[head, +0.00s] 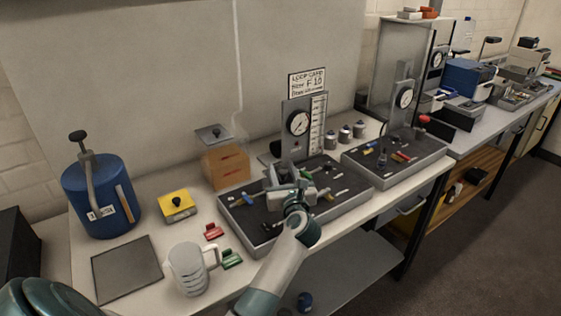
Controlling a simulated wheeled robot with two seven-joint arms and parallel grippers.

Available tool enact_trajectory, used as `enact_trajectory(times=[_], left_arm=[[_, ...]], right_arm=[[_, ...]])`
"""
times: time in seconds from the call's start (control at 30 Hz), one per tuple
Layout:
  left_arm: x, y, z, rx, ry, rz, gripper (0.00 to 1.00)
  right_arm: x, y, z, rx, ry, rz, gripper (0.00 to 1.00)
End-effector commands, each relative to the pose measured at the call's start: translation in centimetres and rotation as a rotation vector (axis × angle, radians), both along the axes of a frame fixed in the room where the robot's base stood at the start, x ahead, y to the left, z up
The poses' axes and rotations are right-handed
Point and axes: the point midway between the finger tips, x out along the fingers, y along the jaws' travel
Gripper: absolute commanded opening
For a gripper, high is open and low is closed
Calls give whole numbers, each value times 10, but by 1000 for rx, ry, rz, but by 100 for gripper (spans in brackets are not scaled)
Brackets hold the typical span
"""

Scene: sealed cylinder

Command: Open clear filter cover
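I cannot single out a clear filter cover for certain. A see-through box with an orange-brown block inside (227,167) stands on the bench left of the tray, with a grey plate (213,134) above it. My gripper is apart from that box. My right gripper is not in view.
A blue canister (102,197), yellow block (177,206), clear mug (187,269), dark mat (126,269) and red and green clips (231,259) occupy the left bench. A second gauge tray (423,157) stands to the right. Small tools lie in both trays.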

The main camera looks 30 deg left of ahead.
Motion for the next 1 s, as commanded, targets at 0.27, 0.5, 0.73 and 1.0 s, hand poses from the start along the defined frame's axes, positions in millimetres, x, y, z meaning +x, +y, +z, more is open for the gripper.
enact_trajectory(times=[0.27, 0.5, 0.73, 1.0], left_arm=[[19, 19, 1, 1, 1, 0, 38], [22, 21, 0, 1, -1, 0, 38], [21, 21, 0, 0, 0, 0, 14], [22, 21, 0, -2, 1, 0, 0]], right_arm=[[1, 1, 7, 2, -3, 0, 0], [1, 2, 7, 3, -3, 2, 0], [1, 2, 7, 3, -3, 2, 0], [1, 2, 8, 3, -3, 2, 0]])
